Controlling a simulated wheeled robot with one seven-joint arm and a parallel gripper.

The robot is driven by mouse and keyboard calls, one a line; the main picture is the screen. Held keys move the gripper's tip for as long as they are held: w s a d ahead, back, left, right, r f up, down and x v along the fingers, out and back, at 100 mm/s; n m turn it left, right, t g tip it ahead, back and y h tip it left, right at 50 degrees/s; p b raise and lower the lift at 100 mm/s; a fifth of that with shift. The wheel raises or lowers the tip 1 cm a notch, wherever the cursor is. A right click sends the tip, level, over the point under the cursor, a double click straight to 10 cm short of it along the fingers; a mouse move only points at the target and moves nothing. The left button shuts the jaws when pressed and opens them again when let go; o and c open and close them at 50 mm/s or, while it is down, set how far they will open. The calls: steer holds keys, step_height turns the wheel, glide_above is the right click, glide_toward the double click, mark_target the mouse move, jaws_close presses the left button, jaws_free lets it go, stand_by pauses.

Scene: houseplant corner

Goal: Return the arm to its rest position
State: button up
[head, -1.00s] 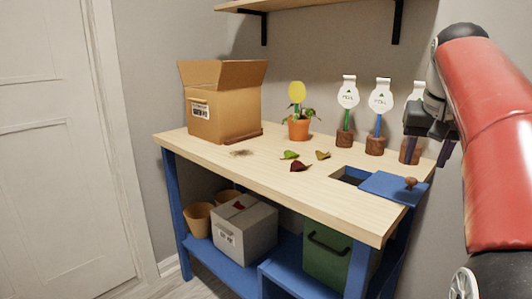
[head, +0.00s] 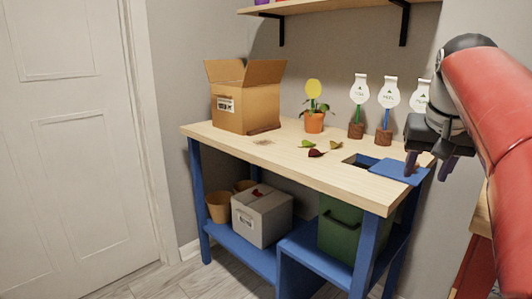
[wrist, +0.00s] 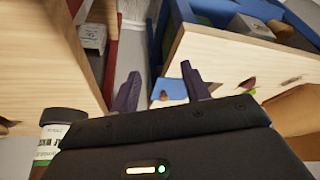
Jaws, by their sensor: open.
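My gripper (head: 429,168) is at the right of the head view, in front of the right end of the wooden bench (head: 240,139). Its two dark fingers point down and stand apart, with nothing between them. In the wrist view my gripper (wrist: 160,92) also shows its fingers spread and empty. My red arm fills the right edge of the head view. The gripper hides part of the rightmost white tag and its holder.
On the bench are a cardboard box (head: 246,103), a potted plant (head: 314,121), several leaves (head: 316,153), white tags (head: 389,98) in brown holders, and a blue lid (head: 398,170) beside a square opening. Below are a grey box (head: 262,217) and a green bin (head: 338,229). A shelf hangs above.

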steer(key=s+a+f+n, duration=0.2)
steer(key=s+a+f, duration=0.5)
steer(key=s+f, duration=0.2)
steer(key=s+a+f+n+t+y+p, duration=0.1)
steer(key=s+a+f+n, duration=0.1)
steer(key=s+a+f, duration=0.5)
step_height(320, 180, down, 6)
steer(key=shift+s+a+r, duration=0.1)
steer(key=shift+s+a, duration=0.2)
steer(key=shift+s, duration=0.8)
